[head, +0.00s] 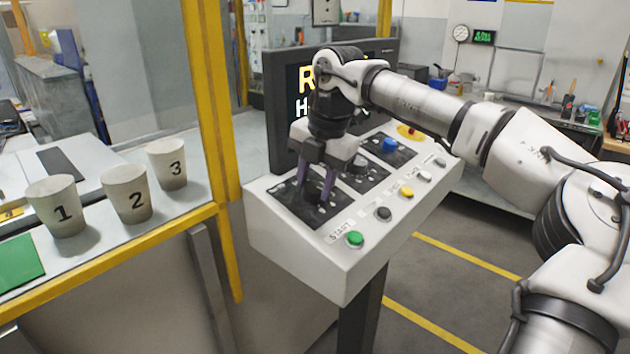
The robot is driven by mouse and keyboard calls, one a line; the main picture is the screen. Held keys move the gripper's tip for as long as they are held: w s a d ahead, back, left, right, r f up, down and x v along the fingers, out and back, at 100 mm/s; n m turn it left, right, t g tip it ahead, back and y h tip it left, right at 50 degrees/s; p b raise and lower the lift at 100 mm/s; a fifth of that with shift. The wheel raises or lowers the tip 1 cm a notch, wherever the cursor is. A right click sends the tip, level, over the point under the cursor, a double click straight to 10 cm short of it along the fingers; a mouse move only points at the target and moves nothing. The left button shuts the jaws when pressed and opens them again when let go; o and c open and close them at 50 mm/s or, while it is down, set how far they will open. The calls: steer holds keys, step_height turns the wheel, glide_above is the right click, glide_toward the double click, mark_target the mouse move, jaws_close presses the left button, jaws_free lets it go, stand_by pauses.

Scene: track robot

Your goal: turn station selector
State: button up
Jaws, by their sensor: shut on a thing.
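The control console (290,256) is a white sloped box on a dark post, with black panels on its face. My gripper (316,196) points down at the nearest black panel, at the left of the console. Its two purple fingers are shut on a dark knob (309,197), which looks like the station selector. The fingers and wrist hide part of the knob and its markings, so I cannot read its setting. Another knob (359,166) sits on the middle panel. A blue button (390,145) is on the far panel.
A green START button (355,239), a black button (383,214) and a yellow button (406,193) line the console's front edge. A screen (280,120) stands behind, partly hidden by my arm. Cups numbered 1 (57,207), 2 (128,195) and 3 (168,165) stand left, beyond a yellow post (216,100).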

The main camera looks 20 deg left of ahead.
mark_target(329, 206)
stand_by(0.3)
steer(key=o, duration=1)
steer(key=shift+r, duration=0.1)
steer(key=v, duration=1.3)
steer(key=shift+r+p, duration=0.3)
steer(key=shift+r, duration=0.05)
steer(key=shift+f, duration=0.1)
